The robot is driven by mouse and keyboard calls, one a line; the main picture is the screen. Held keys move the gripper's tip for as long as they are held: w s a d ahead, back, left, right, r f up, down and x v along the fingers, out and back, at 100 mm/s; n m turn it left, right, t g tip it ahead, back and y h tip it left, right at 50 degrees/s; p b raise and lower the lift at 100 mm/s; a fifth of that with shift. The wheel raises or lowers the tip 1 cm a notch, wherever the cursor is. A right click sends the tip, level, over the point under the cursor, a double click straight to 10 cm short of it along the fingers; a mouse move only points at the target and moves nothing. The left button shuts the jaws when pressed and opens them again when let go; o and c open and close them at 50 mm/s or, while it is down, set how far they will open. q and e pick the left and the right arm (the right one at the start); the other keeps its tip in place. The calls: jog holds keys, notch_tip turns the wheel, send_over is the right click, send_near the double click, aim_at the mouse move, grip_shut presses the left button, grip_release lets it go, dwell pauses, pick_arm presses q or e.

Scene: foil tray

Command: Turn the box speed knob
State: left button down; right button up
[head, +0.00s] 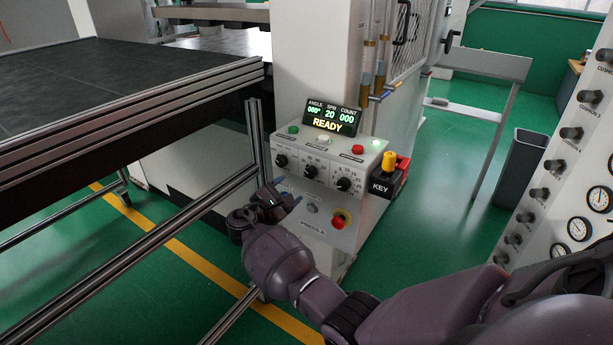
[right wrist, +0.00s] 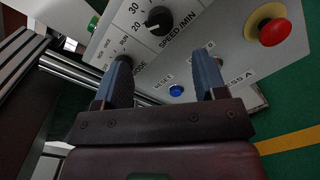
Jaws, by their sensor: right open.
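The control box (head: 325,185) is a light grey panel with several knobs and buttons. The speed knob (head: 310,171) is the black middle knob of the row of three. In the right wrist view the speed knob (right wrist: 160,19) is at the top, over the label "SPEED/MIN", beyond the fingertips. My right gripper (head: 287,191) is open and empty, below and left of the speed knob and apart from it. In the right wrist view its two blue fingers (right wrist: 165,65) are spread, with the blue reset button (right wrist: 176,90) seen between them. My left gripper is not in view.
A display (head: 332,117) reading "READY" with speed 20 stands on the box. Metal table rails (head: 200,205) run close to the left.

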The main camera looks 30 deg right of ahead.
aim_at(309, 174)
jog(key=x, duration=0.8)
jog(key=shift+f, duration=0.1)
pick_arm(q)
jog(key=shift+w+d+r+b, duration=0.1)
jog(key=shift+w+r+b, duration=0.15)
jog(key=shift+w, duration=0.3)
pick_arm(e)
jog(key=shift+w+d, duration=0.25)
jog(key=shift+d, duration=0.3)
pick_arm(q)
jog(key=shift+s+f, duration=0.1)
pick_arm(e)
jog(key=shift+c, duration=0.3)
jog(key=c, duration=0.9)
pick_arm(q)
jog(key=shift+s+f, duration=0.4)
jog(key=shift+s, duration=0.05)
pick_arm(e)
jog(key=shift+o, duration=0.2)
